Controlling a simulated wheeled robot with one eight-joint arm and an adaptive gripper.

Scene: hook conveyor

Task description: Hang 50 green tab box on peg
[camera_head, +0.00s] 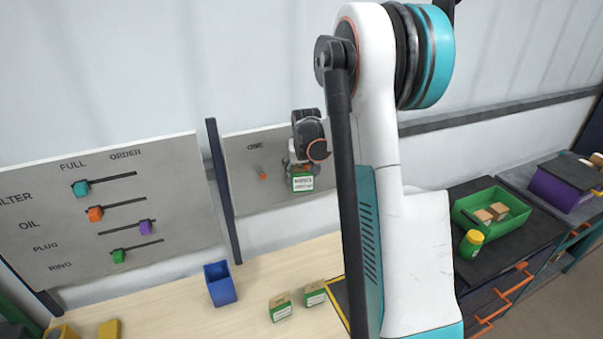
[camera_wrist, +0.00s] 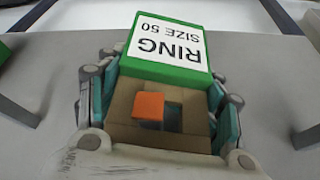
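The green tab box (camera_wrist: 172,48), labelled RING SIZE 50, sits between the fingers of my gripper (camera_wrist: 160,100) in the wrist view, its print upside down. Its brown card tab (camera_wrist: 170,137) faces the camera and has a square hole. An orange peg tip (camera_wrist: 149,109) shows at the left part of that hole; I cannot tell how far it passes through. In the head view my gripper (camera_head: 300,164) is at the board marked ONE, with the box (camera_head: 303,183) below it. An orange-tipped peg (camera_head: 263,174) shows to the left.
The grey ONE board (camera_head: 240,150) stands behind the wooden table (camera_head: 180,310). Two more green boxes (camera_head: 281,307) (camera_head: 315,293) and a blue bin (camera_head: 220,284) stand on the table. A sliders board (camera_head: 180,215) is left. A green tray (camera_head: 518,222) is right.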

